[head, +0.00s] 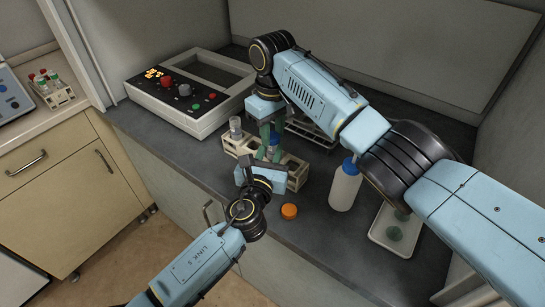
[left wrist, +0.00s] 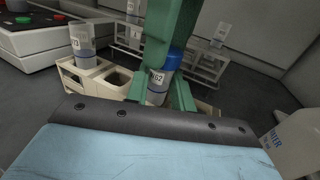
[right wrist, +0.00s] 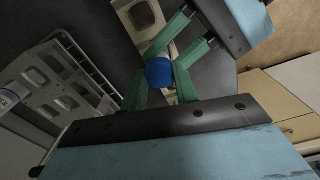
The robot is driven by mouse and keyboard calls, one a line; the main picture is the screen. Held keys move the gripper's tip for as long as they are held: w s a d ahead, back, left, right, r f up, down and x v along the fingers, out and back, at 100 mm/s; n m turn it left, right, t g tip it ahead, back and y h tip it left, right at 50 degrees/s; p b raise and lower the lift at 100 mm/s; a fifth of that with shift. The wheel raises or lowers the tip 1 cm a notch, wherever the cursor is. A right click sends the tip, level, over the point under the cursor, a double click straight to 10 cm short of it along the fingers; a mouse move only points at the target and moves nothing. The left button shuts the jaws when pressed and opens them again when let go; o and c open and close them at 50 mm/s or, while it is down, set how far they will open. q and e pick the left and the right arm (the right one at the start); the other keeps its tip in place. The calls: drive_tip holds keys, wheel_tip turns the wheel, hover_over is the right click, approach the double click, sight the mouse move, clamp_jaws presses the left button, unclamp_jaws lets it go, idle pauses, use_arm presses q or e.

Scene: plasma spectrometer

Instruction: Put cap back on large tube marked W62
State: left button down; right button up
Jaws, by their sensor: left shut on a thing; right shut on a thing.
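The large tube marked W62 (left wrist: 157,84) is upright at the beige rack, with its label facing the left wrist camera. The blue cap (left wrist: 175,58) is at the tube's top; whether it is fully seated cannot be told. The cap fills the middle of the right wrist view (right wrist: 159,71). My left gripper (head: 265,160) is shut on the tube from the front, its green fingers either side of it. My right gripper (head: 268,135) comes from above and is shut on the blue cap; its fingers partly hide the cap in the left wrist view.
The beige rack (head: 297,178) also holds another large tube (left wrist: 82,45) at left. An orange cap (head: 289,211) lies on the counter in front. A white bottle (head: 345,188) and a white tray (head: 378,236) stand right. A wire rack (left wrist: 205,64) and control box (head: 190,92) stand behind.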

drive_tip(key=m, duration=0.4)
drive_tip(key=o, duration=1.2)
drive_tip(key=shift+c, duration=0.2)
drive_tip(key=shift+r, duration=0.1)
wheel_tip(320, 180, up, 12)
use_arm(q)
drive_tip(key=c, duration=1.1)
unclamp_jaws()
